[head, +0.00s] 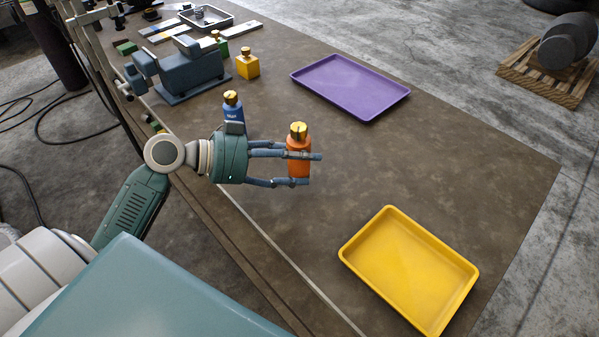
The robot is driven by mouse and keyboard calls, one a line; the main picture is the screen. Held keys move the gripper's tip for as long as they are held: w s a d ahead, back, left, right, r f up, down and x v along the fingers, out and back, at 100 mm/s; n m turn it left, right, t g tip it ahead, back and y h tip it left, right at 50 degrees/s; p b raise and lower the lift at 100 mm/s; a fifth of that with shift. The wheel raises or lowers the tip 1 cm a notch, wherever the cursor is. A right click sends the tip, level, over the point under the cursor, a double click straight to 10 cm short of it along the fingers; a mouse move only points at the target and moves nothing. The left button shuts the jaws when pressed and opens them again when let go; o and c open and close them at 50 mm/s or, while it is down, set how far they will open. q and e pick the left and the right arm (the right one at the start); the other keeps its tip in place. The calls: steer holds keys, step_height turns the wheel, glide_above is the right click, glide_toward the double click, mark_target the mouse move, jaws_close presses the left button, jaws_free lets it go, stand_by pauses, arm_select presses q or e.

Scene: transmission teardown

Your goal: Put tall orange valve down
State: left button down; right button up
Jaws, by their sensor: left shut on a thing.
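The tall orange valve (299,142), with a brass top, is upright between the fingers of my left gripper (300,168). The gripper comes in from the left and is shut on the valve's body. Its fingers hide part of the valve. I cannot tell whether the valve's base touches the brown table (460,165) or is a little above it. My right gripper is not in view.
A blue valve (232,108) stands just behind my left gripper. A purple tray (350,86) and a yellow tray (408,270) are empty. A vise (190,72) and a yellow valve (247,66) stand at the back left. The table between the trays is clear.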

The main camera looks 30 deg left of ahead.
mark_target(291, 175)
arm_select(q)
step_height(291, 175, down, 4)
steer(key=shift+r+p, duration=0.15)
steer(key=shift+p, duration=0.15)
steer(key=shift+f, duration=0.3)
steer(key=c, duration=0.7)
jaws_free()
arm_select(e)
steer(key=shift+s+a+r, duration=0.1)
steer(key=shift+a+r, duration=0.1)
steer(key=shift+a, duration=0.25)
